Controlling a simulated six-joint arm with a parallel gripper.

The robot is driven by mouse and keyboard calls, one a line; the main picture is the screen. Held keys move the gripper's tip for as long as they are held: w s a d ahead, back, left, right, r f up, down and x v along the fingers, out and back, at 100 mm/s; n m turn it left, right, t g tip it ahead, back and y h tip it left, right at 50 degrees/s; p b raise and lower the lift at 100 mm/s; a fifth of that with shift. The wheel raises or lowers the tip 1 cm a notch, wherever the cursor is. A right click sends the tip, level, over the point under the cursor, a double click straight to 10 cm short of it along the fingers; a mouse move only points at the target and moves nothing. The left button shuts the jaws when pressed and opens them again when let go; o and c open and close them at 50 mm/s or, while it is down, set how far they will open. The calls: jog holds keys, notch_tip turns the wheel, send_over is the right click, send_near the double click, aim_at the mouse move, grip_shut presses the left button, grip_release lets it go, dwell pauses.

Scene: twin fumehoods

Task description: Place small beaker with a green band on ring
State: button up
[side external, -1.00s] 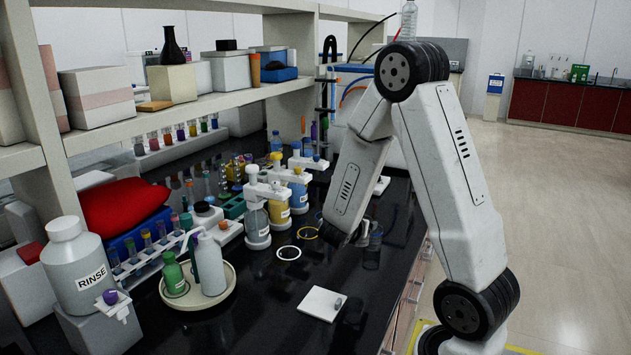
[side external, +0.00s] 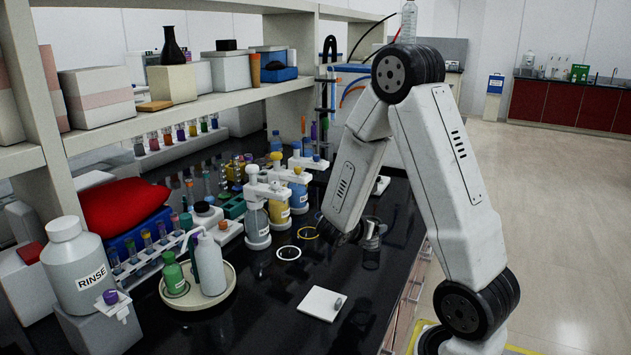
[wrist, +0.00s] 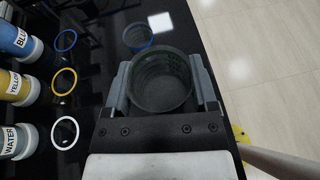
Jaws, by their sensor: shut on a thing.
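My gripper (wrist: 161,90) is shut on a small clear beaker (wrist: 162,82), its fingers on both sides of the wall. The beaker looks upright, with its open mouth towards the wrist camera. In the side view my gripper (side external: 368,234) is at the right part of the black counter, and the glass there is hard to make out. To the left in the wrist view lie a blue ring (wrist: 65,40), a yellow ring (wrist: 64,81) and a white ring (wrist: 64,132), all empty.
Another beaker with a blue band (wrist: 138,36) stands just beyond the held one. Bottles marked blue, yellow and water (wrist: 12,138) stand left of the rings. A white plate (side external: 322,303) lies nearer the side camera. The counter's edge is close on the right.

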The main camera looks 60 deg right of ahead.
jog(key=s+a+f+m+g+y, duration=0.3)
jog(key=s+m+g+y, duration=0.6)
jog(key=m, duration=0.3)
jog(key=w+a+f+m+t+y, duration=0.1)
jog(key=w+a+m+t+y, duration=0.15)
jog(key=a+m+y, duration=0.45)
jog(key=w+a+m+t+y, duration=0.2)
jog(key=a+m+t+y, duration=0.1)
jog(key=m+y, duration=0.65)
jog(key=w+d+r+m+t+h, duration=0.1)
jog(key=w+d+r+m+t, duration=0.25)
jog(key=w+m+t, duration=0.4)
jog(key=w+d+r+m+t+h, duration=0.2)
jog(key=w+d+r+m+t, duration=0.15)
jog(key=w+m+t, duration=0.4)
jog(key=shift+w+d+f, duration=0.85)
jog(key=shift+w+f, duration=0.6)
jog(key=shift+w, duration=0.6)
jog(key=shift+w+d+f, duration=0.8)
jog(key=shift+w+f, duration=0.65)
jog(key=shift+w, duration=0.6)
jog(key=shift+w+d+f, duration=0.85)
jog(key=shift+w+f, duration=0.6)
jog(key=shift+w, duration=0.6)
